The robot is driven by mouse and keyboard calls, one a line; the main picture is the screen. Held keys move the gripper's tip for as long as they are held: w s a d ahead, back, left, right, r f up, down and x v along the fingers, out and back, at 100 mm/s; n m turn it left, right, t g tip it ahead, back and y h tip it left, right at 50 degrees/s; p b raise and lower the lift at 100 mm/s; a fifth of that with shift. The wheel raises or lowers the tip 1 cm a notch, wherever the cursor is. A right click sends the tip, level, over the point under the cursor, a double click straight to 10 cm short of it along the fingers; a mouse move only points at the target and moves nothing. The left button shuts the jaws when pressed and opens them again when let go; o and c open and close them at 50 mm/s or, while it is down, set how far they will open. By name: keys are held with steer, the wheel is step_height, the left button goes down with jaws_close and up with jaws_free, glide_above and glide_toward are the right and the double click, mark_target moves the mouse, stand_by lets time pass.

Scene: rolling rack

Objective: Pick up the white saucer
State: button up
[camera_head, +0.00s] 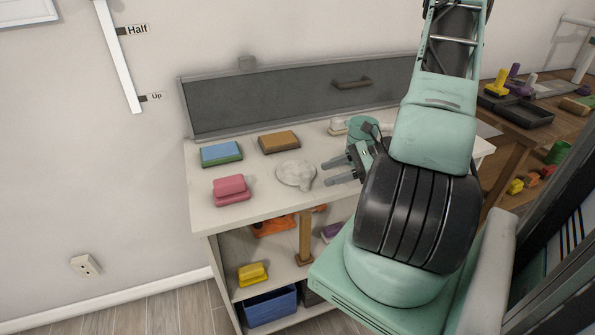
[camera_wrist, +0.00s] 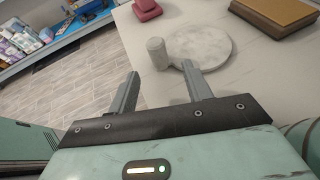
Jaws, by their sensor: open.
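The white saucer (camera_head: 295,173) looks like a round, marbled white-grey disc lying flat on the white rack top. In the wrist view the saucer (camera_wrist: 205,44) lies beyond my fingertips, mostly ahead and right. A short pale upright cylinder (camera_wrist: 157,53) stands at its left edge; I cannot tell whether it is part of it. My gripper (camera_head: 327,174) is open and empty just right of the saucer. In the wrist view my gripper (camera_wrist: 160,71) has its fingers apart, the right tip close to the saucer's near edge. I cannot tell if it touches.
A pink block (camera_head: 231,189), a blue-green block (camera_head: 221,153) and a brown block (camera_head: 279,142) lie left of and behind the saucer. A green round container (camera_head: 362,128) stands behind my gripper. Lower shelves hold a yellow block (camera_head: 252,273) and a blue bin (camera_head: 270,307).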

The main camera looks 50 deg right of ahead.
mark_target(310, 188)
steer(key=x, duration=0.2)
steer(key=p+x, duration=0.1)
steer(key=x, duration=0.2)
steer(key=shift+w+a+r, duration=0.15)
steer(key=shift+w+a, duration=0.05)
steer(key=shift+a, duration=0.15)
steer(key=shift+w+a+f, duration=0.15)
steer(key=shift+w+f, duration=0.05)
steer(key=shift+w, duration=0.05)
jaws_close()
steer(key=shift+r, duration=0.1)
